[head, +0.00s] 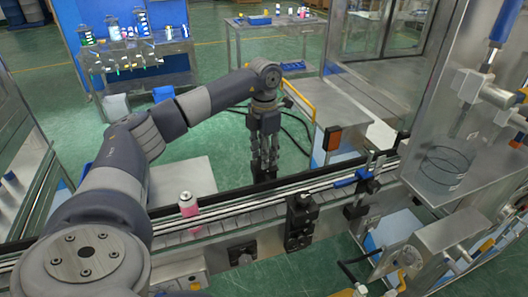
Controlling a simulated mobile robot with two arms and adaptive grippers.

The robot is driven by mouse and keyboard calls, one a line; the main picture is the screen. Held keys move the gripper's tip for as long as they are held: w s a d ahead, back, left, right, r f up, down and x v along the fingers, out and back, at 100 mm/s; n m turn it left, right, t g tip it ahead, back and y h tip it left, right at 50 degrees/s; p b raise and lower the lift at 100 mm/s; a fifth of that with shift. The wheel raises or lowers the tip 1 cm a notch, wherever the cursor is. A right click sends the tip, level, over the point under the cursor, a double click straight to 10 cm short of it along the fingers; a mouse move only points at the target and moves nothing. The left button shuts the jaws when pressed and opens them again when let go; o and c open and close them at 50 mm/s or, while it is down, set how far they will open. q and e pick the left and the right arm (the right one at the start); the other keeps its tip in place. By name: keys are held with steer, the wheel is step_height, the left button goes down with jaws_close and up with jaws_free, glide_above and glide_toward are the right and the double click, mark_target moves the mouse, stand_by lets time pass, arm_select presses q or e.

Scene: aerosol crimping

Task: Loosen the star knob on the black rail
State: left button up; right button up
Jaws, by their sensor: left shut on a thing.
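My left gripper (264,164) points straight down at the far side of the conveyor, in the middle of the head view. Its fingers are shut at the black rail (230,193), on what I take to be the star knob. The knob is dark and small and mostly hidden by the fingers, so its shape and turn cannot be made out. The black rail runs along the conveyor's far edge, from lower left to upper right. My right gripper is not in view.
A can with a pink lower part (188,208) stands on the conveyor, left of the gripper. A black bracket (300,220) is on the near side. A blue-handled part (345,182) sits over the conveyor to the right, before the steel machine (455,135). Green floor lies behind.

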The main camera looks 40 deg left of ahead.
arm_select(q)
steer(key=shift+r+n, duration=0.1)
steer(key=shift+n, duration=1.9)
steer(key=o, duration=1.1)
step_height(320, 180, up, 12)
steer(key=shift+f, duration=0.1)
